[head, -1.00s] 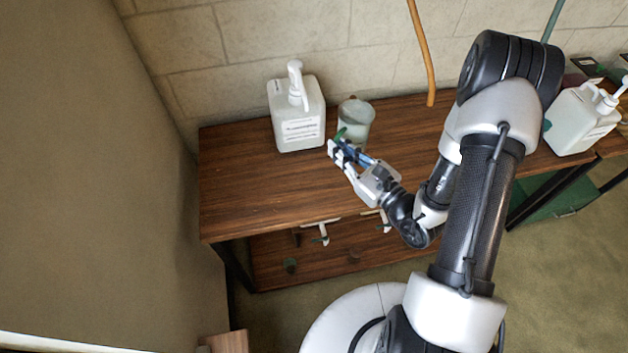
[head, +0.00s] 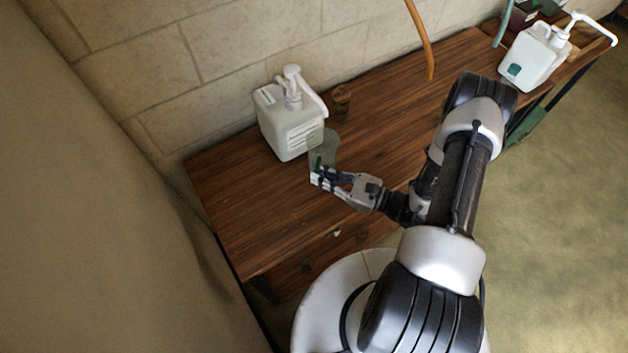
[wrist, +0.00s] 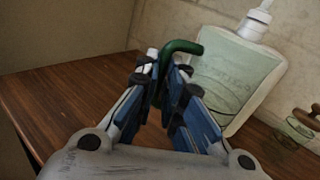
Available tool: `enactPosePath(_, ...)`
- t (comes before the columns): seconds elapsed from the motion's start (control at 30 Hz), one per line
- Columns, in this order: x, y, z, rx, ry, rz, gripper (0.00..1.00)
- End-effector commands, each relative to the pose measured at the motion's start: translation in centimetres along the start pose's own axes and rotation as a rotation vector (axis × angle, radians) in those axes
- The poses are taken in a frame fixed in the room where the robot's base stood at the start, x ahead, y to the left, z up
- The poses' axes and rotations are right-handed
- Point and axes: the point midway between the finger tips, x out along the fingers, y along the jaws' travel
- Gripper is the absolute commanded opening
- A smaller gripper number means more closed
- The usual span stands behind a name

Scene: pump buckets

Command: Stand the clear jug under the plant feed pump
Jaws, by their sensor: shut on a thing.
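The clear jug (head: 326,147) is beside the right front corner of the left pump bucket in the head view. My gripper (head: 318,178) is at the jug's near side, shut on its green handle (wrist: 181,48). The left pump bucket (head: 288,130) is pale and square, with a white pump (head: 292,80) whose spout reaches right and down toward the jug. This bucket also shows behind the fingers in the wrist view (wrist: 245,75). Its label is too small to read. I cannot tell whether the jug touches the bench or sits directly below the spout tip.
A small jar with a brown lid (head: 340,100) stands behind the jug. A second pump bucket (head: 535,60), with a long white spout, stands at the bench's far right. An orange hose (head: 421,40) hangs above the bench (head: 235,215). The left front bench is clear; a wall borders it.

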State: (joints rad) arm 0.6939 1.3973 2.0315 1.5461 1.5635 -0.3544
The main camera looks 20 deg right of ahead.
Motion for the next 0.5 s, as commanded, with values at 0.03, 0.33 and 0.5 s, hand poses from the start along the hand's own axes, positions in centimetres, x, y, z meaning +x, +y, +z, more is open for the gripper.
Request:
enactPosePath(0.03, 0.0, 0.1, -1.4, 0.002, -0.001, -0.001, 0.0)
enactPosePath(0.33, 0.0, 0.3, -4.4, 0.001, -0.001, -0.001, 0.0)
enactPosePath(0.5, 0.0, 0.5, -6.8, 0.001, -0.001, -0.001, 0.0)
